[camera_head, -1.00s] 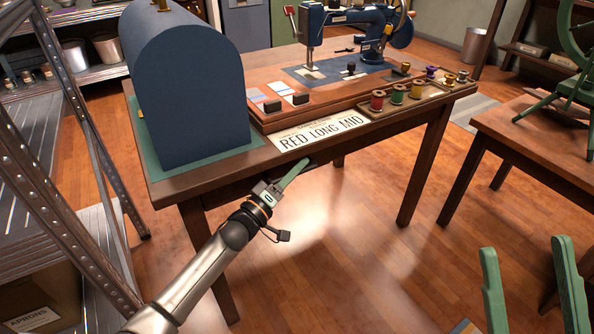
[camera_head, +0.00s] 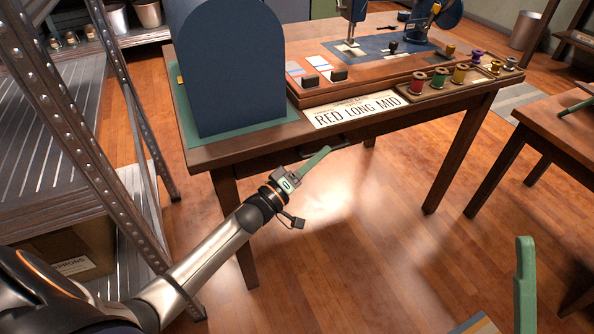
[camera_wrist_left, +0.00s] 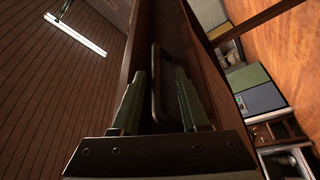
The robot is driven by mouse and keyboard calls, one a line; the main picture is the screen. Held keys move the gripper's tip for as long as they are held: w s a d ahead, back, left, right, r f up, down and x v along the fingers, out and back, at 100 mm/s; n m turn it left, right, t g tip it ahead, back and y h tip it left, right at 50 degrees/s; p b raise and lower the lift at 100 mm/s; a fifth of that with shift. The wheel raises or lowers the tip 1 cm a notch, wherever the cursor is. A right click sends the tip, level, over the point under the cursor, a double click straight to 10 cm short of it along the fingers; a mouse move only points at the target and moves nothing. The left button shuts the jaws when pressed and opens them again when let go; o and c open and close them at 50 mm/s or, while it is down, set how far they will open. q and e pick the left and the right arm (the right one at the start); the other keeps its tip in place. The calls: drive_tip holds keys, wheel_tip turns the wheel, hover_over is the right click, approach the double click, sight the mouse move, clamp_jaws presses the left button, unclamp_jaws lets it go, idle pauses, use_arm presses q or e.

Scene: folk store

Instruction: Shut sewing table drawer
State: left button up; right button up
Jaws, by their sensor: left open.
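The sewing table (camera_head: 205,157) is dark wood, with its drawer area under the front edge of the top. A dark drawer handle (camera_head: 335,141) shows in the head view just beyond my left gripper (camera_head: 318,158). In the left wrist view, the dark handle loop (camera_wrist_left: 156,85) stands between the two green fingers of the left gripper (camera_wrist_left: 160,100), which are apart. I cannot tell if they touch the handle. The drawer front is mostly hidden under the tabletop, and how far out it stands is unclear. My right gripper is not in view.
On the table stand a blue domed case (camera_head: 228,70), a sewing machine (camera_head: 425,20), thread spools (camera_head: 460,75) and a "RED LONG MID" card (camera_head: 357,108). A metal shelf (camera_head: 85,120) is close on the left. A green upright (camera_head: 525,280) rises at lower right.

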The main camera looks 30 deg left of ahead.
use_arm(q)
drive_tip(key=p+v, duration=0.2)
drive_tip(key=v, duration=0.6)
drive_tip(key=shift+s, duration=0.35)
